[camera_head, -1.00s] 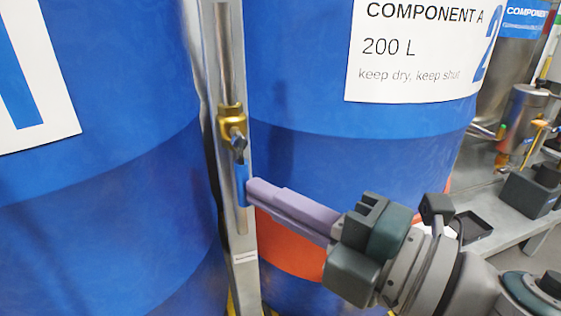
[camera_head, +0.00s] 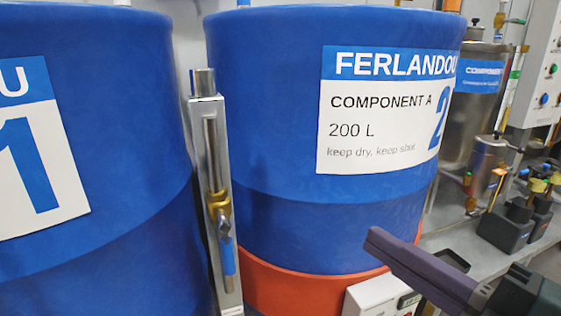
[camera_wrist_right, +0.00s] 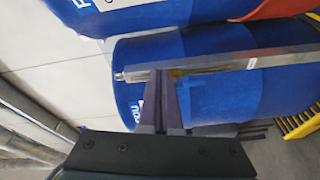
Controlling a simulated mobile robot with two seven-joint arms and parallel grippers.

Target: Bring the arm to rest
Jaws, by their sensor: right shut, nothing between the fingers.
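My right gripper (camera_head: 374,238) comes in from the lower right of the head view. Its purple-grey fingers are together with nothing between them. It is in front of the lower part of the drum marked 2 (camera_head: 270,120), apart from the pipe and valve. In the right wrist view the closed fingers (camera_wrist_right: 161,75) point toward a blue drum and a grey post. The brass valve (camera_head: 218,202) with its blue handle (camera_head: 229,258) sits on the vertical pipe, to the left of the gripper; the handle hangs down along the pipe. My left gripper is not in view.
A drum marked 1 (camera_head: 120,130) stands at the left. A grey metal post (camera_head: 202,140) stands between the drums. A bench (camera_head: 455,240) at the right carries metal vessels (camera_head: 487,160), dark blocks (camera_head: 505,228) and small valves. A control panel (camera_head: 547,70) is at the far right.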

